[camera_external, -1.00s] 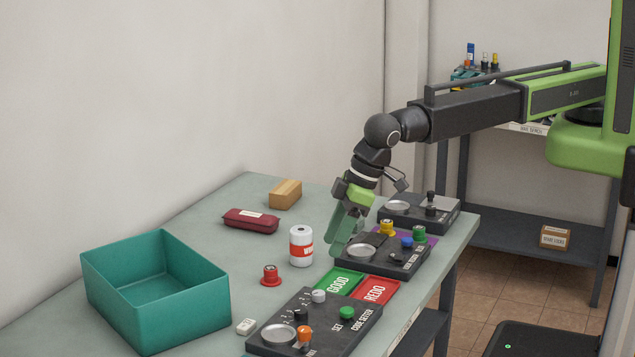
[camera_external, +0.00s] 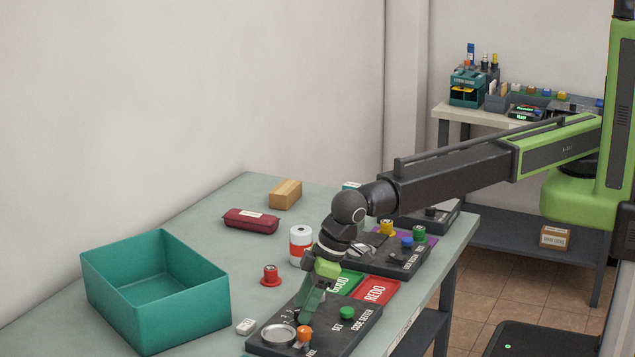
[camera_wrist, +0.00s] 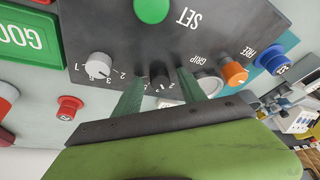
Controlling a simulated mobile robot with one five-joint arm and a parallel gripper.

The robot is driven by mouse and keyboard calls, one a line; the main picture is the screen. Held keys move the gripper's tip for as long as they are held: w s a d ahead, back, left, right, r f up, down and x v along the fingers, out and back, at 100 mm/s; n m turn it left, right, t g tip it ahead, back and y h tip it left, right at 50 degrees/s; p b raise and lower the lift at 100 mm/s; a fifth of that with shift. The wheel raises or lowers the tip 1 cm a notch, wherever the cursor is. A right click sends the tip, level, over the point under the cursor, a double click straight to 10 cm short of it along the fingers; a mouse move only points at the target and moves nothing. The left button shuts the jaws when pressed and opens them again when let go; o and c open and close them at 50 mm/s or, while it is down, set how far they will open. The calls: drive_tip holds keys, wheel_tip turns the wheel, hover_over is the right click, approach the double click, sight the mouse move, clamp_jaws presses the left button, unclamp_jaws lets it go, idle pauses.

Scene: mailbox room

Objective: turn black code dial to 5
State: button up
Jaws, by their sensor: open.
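The CODE SETTER panel (camera_external: 350,330) is a dark box at the table's front, with a green SET button (camera_external: 347,313) and an orange knob (camera_external: 304,334). In the wrist view the black code dial (camera_wrist: 159,72) sits between a light grey numbered dial (camera_wrist: 98,66) and the orange knob (camera_wrist: 234,74). My gripper (camera_wrist: 160,78) is open, with its two green fingers on either side of the black dial. I cannot tell whether they touch it. In the external view my gripper (camera_external: 309,308) covers the black dial, and its pointer setting is not readable.
A teal bin (camera_external: 200,310) stands at the left. A red button (camera_external: 271,276), a white eraser-like block (camera_external: 246,326) and a white can (camera_external: 299,243) lie nearby. Red REDO (camera_external: 376,290) and green GOOD plates adjoin the panel. Another panel (camera_external: 400,262) stands behind.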

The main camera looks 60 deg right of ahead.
drive_tip(key=shift+c, duration=0.3)
clamp_jaws()
drive_tip(key=m, duration=0.1)
drive_tip(key=m+h, duration=0.1)
drive_tip(key=shift+a+m, duration=0.2)
drive_tip(key=shift+m, duration=0.1)
drive_tip(key=shift+s+m+t+h, duration=0.1)
drive_tip(key=shift+m+t+h, duration=0.25)
drive_tip(key=shift+m, duration=0.85)
drive_tip(key=shift+o, duration=0.3)
unclamp_jaws()
drive_tip(key=shift+r, duration=0.1)
